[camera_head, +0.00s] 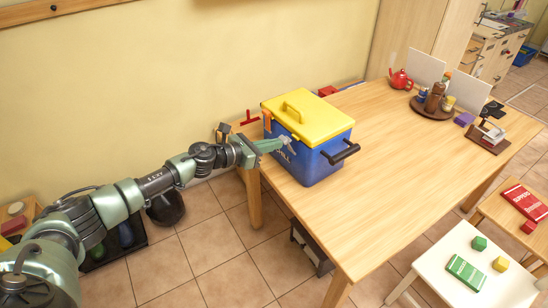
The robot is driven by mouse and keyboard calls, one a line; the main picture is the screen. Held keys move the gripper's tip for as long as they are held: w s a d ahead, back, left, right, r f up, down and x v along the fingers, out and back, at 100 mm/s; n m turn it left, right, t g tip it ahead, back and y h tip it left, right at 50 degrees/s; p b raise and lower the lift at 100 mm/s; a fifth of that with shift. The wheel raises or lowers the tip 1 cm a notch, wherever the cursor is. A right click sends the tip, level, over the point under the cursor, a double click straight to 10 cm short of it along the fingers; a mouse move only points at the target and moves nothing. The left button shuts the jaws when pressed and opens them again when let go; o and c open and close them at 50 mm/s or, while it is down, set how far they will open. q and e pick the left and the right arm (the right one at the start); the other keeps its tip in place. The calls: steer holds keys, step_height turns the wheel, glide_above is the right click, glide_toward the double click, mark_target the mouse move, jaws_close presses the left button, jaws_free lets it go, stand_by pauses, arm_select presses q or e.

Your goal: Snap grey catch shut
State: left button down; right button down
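A blue box (310,168) with a yellow lid (325,122) stands near the left end of the wooden table. The lid lies on the box and has a yellow handle on top. My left gripper (285,143) reaches in from the left, its fingertips at the box's front face just below the lid's edge. A small pale grey part, perhaps the catch, shows at the fingertips; the fingers partly hide it, and I cannot tell its position or whether they touch it. The finger gap is too small to judge. My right gripper is not in view.
A black handle (340,152) sticks out from the box's right side. A round tray (433,113) with bottles, a red teapot (400,80) and a brown stand (487,136) are farther back. The table's middle and front are clear. A white stool (452,292) stands at lower right.

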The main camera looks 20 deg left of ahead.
arm_select(q)
steer(key=shift+w+d+r, duration=0.2)
steer(key=shift+w+r, duration=0.05)
steer(key=shift+r, duration=0.15)
steer(key=shift+w+a+r, duration=0.15)
steer(key=shift+w, duration=0.1)
steer(key=shift+w+d+r+p, duration=0.45)
steer(key=shift+w+d+r, duration=0.25)
steer(key=shift+w, duration=0.4)
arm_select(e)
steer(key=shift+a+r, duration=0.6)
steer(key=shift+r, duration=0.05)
arm_select(q)
steer(key=shift+r, duration=0.1)
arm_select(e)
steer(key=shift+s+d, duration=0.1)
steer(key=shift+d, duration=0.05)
